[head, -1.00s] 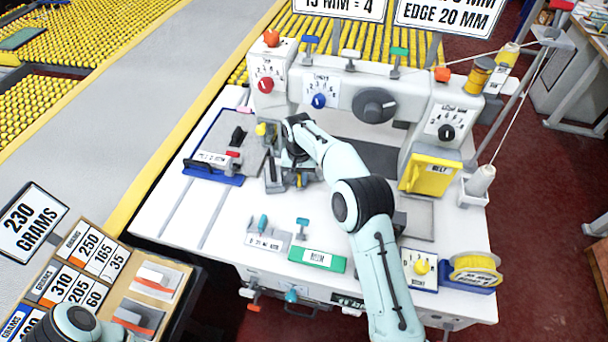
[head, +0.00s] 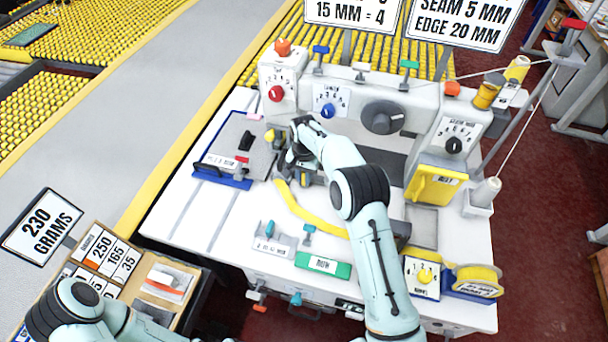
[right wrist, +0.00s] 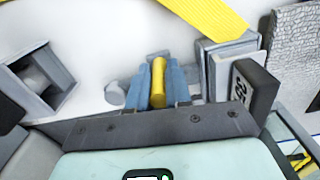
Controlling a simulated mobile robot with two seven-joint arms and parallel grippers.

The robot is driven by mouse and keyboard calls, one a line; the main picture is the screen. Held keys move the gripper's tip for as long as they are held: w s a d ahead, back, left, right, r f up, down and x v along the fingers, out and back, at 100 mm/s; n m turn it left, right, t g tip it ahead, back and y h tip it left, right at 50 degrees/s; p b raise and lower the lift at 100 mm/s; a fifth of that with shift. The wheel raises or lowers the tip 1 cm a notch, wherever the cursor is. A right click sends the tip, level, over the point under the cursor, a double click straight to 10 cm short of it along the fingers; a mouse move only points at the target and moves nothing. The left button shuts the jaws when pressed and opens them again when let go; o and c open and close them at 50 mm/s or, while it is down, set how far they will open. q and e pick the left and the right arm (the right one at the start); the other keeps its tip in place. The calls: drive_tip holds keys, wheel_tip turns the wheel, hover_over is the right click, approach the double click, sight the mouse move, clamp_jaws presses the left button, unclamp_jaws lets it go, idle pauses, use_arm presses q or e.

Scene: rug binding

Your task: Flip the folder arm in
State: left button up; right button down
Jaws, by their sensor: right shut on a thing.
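My right gripper (right wrist: 158,90) is shut on a short yellow handle (right wrist: 158,72), which stands upright between its blue fingers in the right wrist view. This looks like the folder arm's handle, but the arm itself is mostly hidden. In the head view my right gripper (head: 302,172) is low at the grey metal parts left of the sewing head, and its fingertips are hidden by my wrist. A yellow binding strip (head: 312,212) curves over the white table from there to the right; it also shows in the wrist view (right wrist: 205,14). My left gripper is out of view.
A grey stepped block with a dark labelled face (right wrist: 250,88) stands close right of my fingers. A hollow grey bracket (right wrist: 36,80) is at the left. The white sewing machine (head: 345,95) rises behind.

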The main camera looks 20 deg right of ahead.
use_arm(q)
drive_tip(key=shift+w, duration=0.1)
use_arm(e)
drive_tip(key=shift+w+r, duration=0.1)
drive_tip(key=shift+w, duration=0.05)
idle(0.3)
drive_tip(key=c, duration=1.1)
unclamp_jaws()
drive_tip(key=shift+o, duration=0.2)
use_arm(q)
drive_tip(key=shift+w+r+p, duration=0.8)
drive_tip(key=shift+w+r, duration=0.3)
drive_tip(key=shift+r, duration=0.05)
use_arm(e)
wheel_tip(320, 180, up, 13)
drive_tip(key=shift+r, duration=0.15)
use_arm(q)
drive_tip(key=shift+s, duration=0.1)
